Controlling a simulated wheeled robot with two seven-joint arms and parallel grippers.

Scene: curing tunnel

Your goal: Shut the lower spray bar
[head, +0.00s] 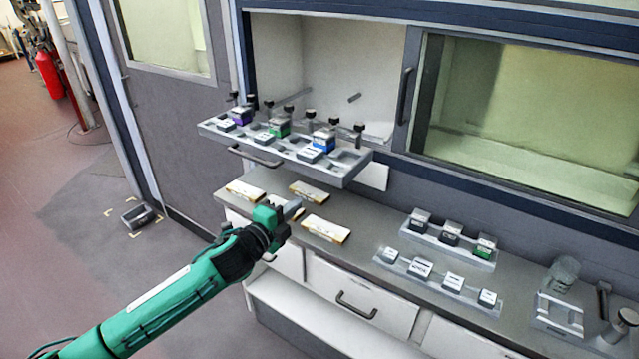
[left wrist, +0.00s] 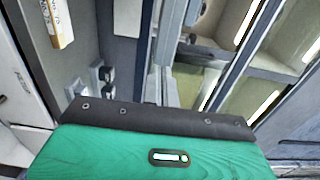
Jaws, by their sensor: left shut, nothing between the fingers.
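A grey bar-like tray (head: 342,180) sticks out of the open cabinet bay in the head view. I cannot tell whether this is the lower spray bar, and I see no second bar. My left gripper (head: 294,211) is shut and empty, below and in front of the tray, over the counter edge and apart from the handle. In the left wrist view its green body fills the bottom. My right gripper is out of view.
Cream labelled packs (head: 326,229) lie on the counter under the tray. Racks of small jars (head: 450,240) and a glass jar (head: 564,271) stand to the right. Drawers with a handle (head: 356,306) are below. A grey box (head: 138,216) is on the floor at left.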

